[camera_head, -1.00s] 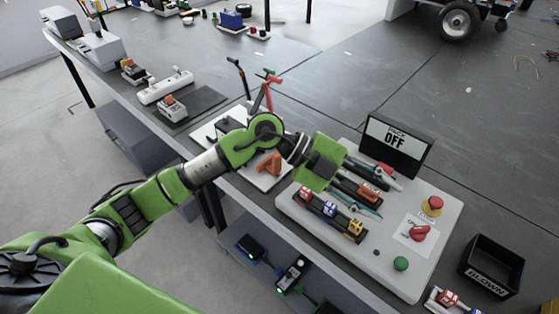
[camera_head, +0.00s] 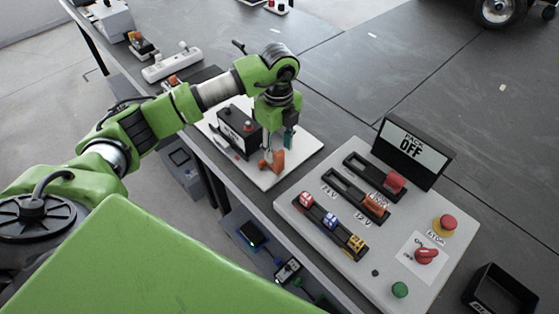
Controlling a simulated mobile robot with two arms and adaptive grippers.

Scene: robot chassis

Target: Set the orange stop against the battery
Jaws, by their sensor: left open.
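The orange stop (camera_head: 278,161) stands on a white board, partly hidden by my gripper. The battery (camera_head: 239,132) is a black box on the same board, left of the stop; a gap shows between them. My left gripper (camera_head: 279,152) points down at the orange stop, with its fingers open around or just beside it. I cannot tell whether the fingers touch the stop. My right gripper is not in view.
The white board (camera_head: 303,150) has some bare surface right of the stop. A black bin (camera_head: 499,292) is at the lower right. A white power strip (camera_head: 172,62) lies further back.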

